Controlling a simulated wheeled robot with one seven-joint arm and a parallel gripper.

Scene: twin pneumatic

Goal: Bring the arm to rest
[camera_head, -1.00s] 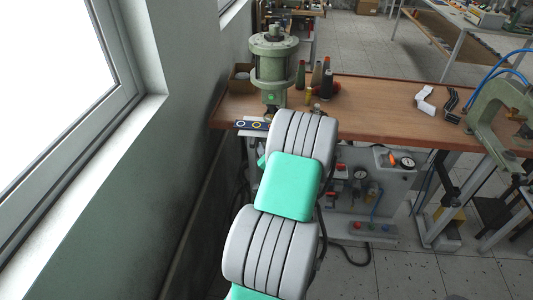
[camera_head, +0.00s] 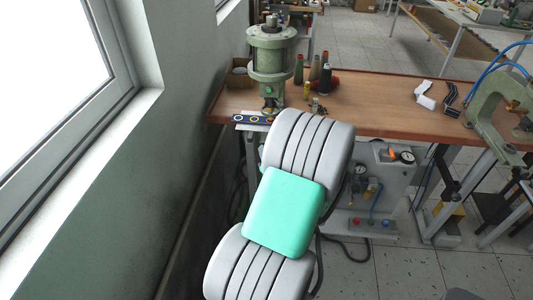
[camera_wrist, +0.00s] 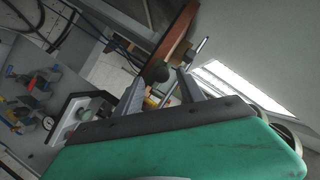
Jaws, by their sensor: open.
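My arm shows in the head view as grey ribbed links with a green cover, rising from the bottom edge in front of the workbench. Its far end hides my gripper in that view. In the wrist view my gripper (camera_wrist: 160,82) shows its two grey fingers apart beyond the dark band of the green wrist. I see nothing held between them. A dark rounded knob and a metal rod show beyond the fingers, but I cannot tell how far off.
The wooden workbench (camera_head: 385,108) carries a green pneumatic press (camera_head: 271,55) at its left and several thread cones (camera_head: 326,78). A second green press (camera_head: 495,110) stands at the right. A grey panel with gauges (camera_head: 375,205) is under the bench. The wall and window lie left.

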